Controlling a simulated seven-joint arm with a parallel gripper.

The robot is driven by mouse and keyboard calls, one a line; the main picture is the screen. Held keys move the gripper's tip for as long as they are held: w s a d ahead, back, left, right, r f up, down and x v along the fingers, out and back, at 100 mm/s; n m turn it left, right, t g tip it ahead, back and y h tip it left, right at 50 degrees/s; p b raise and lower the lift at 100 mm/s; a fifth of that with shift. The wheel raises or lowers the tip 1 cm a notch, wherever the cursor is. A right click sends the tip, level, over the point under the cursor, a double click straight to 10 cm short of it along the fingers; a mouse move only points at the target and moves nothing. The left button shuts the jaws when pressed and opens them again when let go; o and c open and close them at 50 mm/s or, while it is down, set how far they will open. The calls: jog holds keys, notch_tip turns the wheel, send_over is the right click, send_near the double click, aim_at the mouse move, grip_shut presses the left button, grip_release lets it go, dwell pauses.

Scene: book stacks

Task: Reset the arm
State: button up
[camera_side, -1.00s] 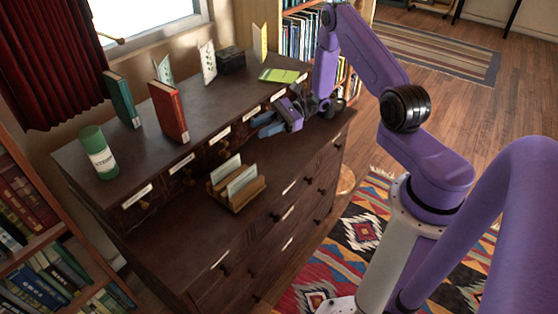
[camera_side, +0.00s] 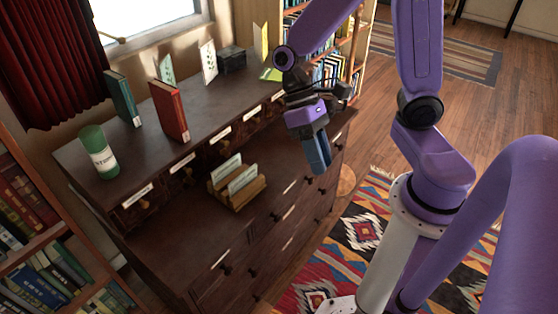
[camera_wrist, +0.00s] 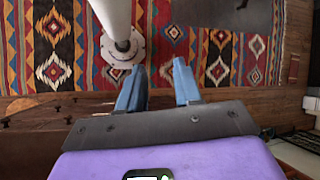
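My gripper (camera_side: 318,160) hangs with its blue fingers pointing down, in front of the right part of the dark wooden dresser (camera_side: 170,250) in the side view. In the wrist view my gripper (camera_wrist: 158,82) shows two blue fingers set apart with nothing between them. Below them the wrist view shows the patterned rug (camera_wrist: 230,55) and the dresser's edge. My arm is raised and folded above the gripper.
On the dresser stand a red book (camera_side: 169,112), a teal book (camera_side: 122,98), a green canister (camera_side: 99,152), a dark box (camera_side: 232,60) and a wooden card holder (camera_side: 238,193). Bookshelves flank the dresser. The floor (camera_side: 490,110) at right is mostly clear.

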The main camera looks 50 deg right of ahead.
jog(key=s+d+r+n+t+h, duration=0.2)
jog(key=s+n+t, duration=0.3)
jog(key=n, duration=0.4)
jog(key=shift+s+d+r+n+t, duration=0.3)
jog(key=shift+s+r+n+t, duration=0.1)
jog(key=shift+r+t, duration=0.45)
